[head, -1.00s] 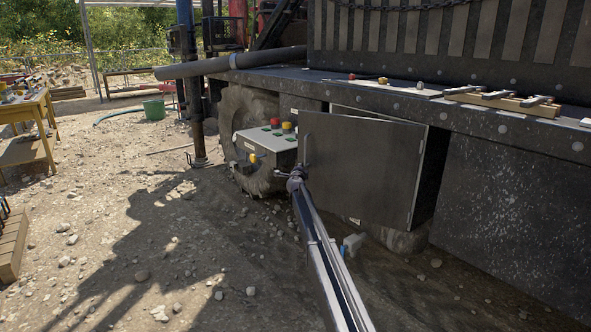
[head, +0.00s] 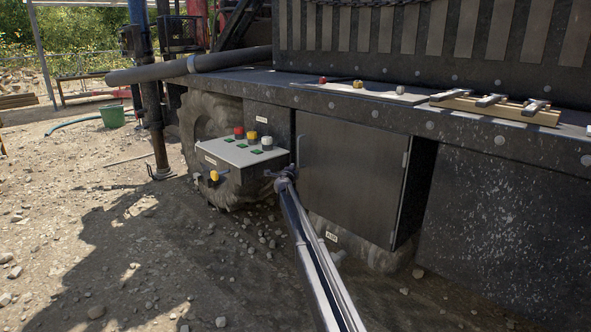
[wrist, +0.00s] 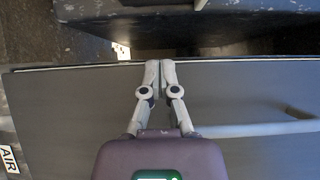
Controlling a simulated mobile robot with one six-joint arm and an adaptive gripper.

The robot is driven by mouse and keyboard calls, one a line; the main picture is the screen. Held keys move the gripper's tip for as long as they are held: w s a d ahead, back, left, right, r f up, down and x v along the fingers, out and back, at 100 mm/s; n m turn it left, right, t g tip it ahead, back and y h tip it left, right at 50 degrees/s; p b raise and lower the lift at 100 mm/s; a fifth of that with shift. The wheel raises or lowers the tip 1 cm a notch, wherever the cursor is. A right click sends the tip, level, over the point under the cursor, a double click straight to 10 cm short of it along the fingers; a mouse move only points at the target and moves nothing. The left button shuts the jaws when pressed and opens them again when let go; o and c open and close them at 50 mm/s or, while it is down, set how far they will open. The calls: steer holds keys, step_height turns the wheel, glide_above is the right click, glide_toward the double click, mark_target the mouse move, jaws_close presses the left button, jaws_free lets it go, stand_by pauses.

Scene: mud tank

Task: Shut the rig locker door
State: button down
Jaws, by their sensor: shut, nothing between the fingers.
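The rig locker door (head: 350,180) is a dark grey panel under the rig's deck, with hinges on its right edge and a bar handle (head: 303,152) near its left edge. From the head view it looks close to its frame; any remaining gap there is hard to tell. My gripper (head: 283,173) is shut and empty by the door's left edge. In the wrist view its closed fingertips (wrist: 160,63) are at an edge of the door (wrist: 70,105), over the face with the handle (wrist: 260,129). A dark space shows beyond that edge. Contact cannot be told.
A grey control box (head: 240,153) with coloured buttons stands just left of my gripper, before a large wheel (head: 205,120). A rack with metal tools (head: 495,106) lies on the deck. Stony ground is open at left.

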steer(key=shift+w+d+r, duration=0.15)
steer(key=shift+w+d, duration=0.8)
steer(key=shift+d, duration=0.3)
steer(key=shift+a, duration=0.15)
steer(key=s+a, duration=1.1)
steer(key=shift+a, duration=0.15)
